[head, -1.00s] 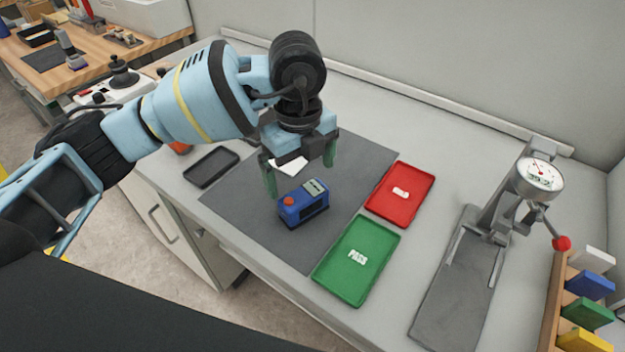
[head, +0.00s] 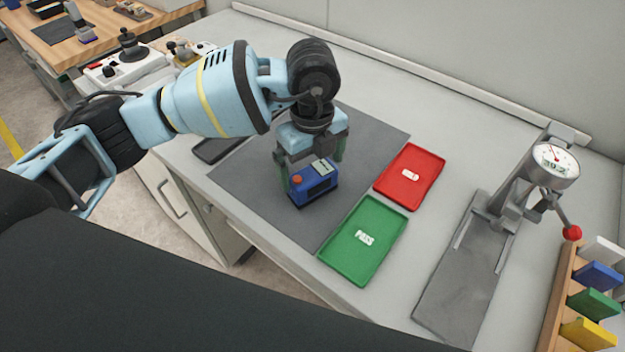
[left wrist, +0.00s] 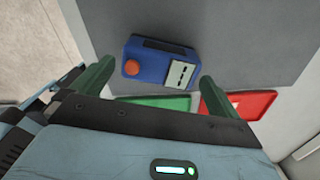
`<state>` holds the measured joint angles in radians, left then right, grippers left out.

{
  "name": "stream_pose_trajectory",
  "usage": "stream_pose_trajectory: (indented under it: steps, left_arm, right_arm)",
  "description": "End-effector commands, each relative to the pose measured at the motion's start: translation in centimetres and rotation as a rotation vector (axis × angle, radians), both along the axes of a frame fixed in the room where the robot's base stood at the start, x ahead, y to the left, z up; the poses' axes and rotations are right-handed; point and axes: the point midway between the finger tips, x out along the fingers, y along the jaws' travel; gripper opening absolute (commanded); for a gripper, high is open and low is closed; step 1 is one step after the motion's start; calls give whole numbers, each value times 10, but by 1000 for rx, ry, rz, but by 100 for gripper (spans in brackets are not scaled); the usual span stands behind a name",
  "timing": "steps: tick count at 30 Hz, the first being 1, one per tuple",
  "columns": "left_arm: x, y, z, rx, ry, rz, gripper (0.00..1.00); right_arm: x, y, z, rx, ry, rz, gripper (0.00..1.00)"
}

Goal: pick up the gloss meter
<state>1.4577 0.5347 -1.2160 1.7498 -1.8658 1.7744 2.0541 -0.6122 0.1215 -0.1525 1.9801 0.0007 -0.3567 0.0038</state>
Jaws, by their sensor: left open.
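The gloss meter (head: 317,188) is a small blue box with an orange-red button and a pale display on top. It sits on the dark grey mat (head: 250,170) on the bench. My left gripper (head: 312,175) is open, with its green fingers pointing down around or just behind the meter's two ends; the exact depth is hard to tell. In the left wrist view the meter (left wrist: 160,62) lies just beyond and between the two fingertips (left wrist: 158,78), with a visible gap at each side. My right gripper is in neither view.
A green PASS tray (head: 345,262) and a red tray (head: 388,190) lie right of the mat. A dark tray (head: 208,153) is partly behind my arm. A gauge stand (head: 500,215) and a rack of coloured blocks (head: 560,300) stand farther right.

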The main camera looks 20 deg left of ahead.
Motion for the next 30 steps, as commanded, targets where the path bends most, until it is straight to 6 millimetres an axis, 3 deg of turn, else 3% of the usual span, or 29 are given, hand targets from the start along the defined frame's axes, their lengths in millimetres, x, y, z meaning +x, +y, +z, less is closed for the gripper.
stream_pose_trajectory:
  steps: [6,13,22,30]
  left_arm:
    - [0,0,-27,-1,1,0,100]
    - [1,0,-28,-1,-2,0,99]
    - [1,0,-27,-1,-2,0,59]
    - [1,0,-26,-1,-3,0,58]
  right_arm:
    - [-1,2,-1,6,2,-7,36]
    - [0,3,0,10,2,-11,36]
    - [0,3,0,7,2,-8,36]
    - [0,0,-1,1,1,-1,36]
